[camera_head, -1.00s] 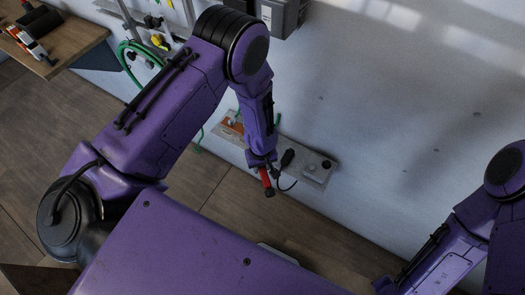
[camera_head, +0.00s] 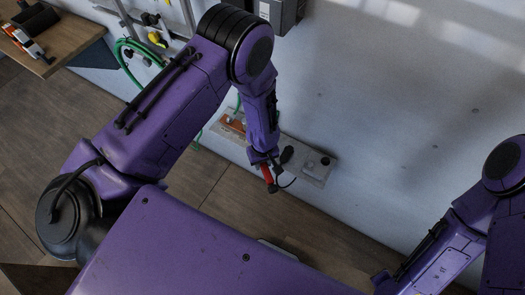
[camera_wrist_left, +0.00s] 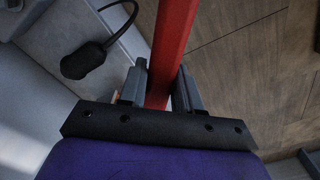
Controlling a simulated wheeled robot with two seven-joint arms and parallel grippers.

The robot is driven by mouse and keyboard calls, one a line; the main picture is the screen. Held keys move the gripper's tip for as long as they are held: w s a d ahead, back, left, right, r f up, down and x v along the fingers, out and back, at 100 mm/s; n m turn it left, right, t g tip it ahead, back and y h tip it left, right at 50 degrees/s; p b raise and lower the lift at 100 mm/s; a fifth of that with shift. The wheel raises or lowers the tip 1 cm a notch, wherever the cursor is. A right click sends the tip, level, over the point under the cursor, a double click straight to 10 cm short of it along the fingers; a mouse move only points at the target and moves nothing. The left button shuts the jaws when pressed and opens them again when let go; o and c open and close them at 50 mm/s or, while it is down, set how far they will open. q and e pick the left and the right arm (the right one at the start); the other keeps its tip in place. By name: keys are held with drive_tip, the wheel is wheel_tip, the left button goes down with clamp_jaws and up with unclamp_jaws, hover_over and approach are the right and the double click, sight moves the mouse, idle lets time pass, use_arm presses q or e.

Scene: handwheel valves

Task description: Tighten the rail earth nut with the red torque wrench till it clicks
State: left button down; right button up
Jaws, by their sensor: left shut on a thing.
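The red torque wrench (camera_head: 267,175) is in my left gripper (camera_head: 265,160), low in front of the wall ledge. In the left wrist view the red wrench shaft (camera_wrist_left: 172,45) stands between the two fingers of my left gripper (camera_wrist_left: 160,88), which are shut on it. The wrench's head and the rail earth nut are hidden behind my gripper and arm. An orange-brown block (camera_head: 236,122) with a green cable sits on the ledge, partly hidden by my forearm. My right arm shows at the lower right, but its gripper jaws cannot be made out.
The grey ledge (camera_head: 313,174) runs along the wall, with a round dark knob (camera_head: 325,161) at its right end. A black piece with a cord (camera_wrist_left: 84,60) lies beside my left gripper. A wooden bench (camera_head: 75,38) stands upper left. A grey box (camera_head: 283,12) hangs on the wall.

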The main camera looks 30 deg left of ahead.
use_arm(q)
drive_tip(key=shift+r, duration=0.25)
drive_tip(key=shift+r+p, duration=0.55)
drive_tip(key=shift+p, duration=0.1)
drive_tip(key=w+b, duration=0.1)
drive_tip(key=d+n+b, duration=0.1)
drive_tip(key=b, duration=0.1)
drive_tip(key=shift+w+d+r, duration=0.2)
drive_tip(key=shift+w, duration=0.15)
